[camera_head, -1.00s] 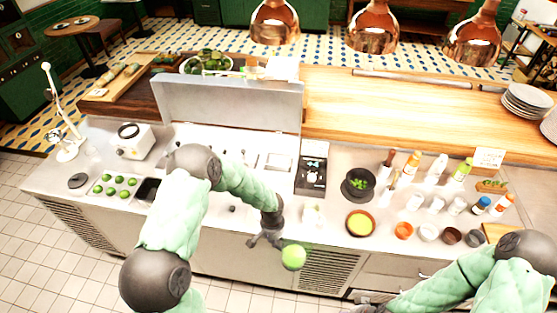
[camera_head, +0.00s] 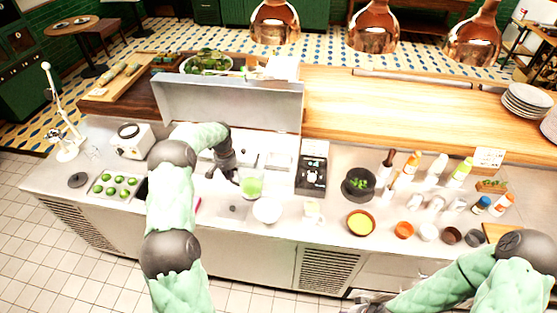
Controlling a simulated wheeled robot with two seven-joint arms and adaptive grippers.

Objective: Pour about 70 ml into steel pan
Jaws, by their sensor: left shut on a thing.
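My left gripper (camera_head: 235,177) is shut on a clear cup with green liquid (camera_head: 251,187). It holds the cup at the front of the open-lidded cold well, above or just in front of the pans; the exact height is unclear. Steel pans (camera_head: 279,161) are set into the well below the raised lid. I cannot tell which one is the task's steel pan. A white bowl (camera_head: 267,210) sits on the counter just in front of the cup. My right gripper (camera_head: 370,301) shows only in part at the bottom edge, and its jaws are not clear.
The raised steel lid (camera_head: 230,103) stands behind the pans. A black scale (camera_head: 312,176) is right of the well. Several bottles (camera_head: 435,170) and small bowls (camera_head: 404,230) crowd the right counter. A tray of limes (camera_head: 115,186) lies at the left.

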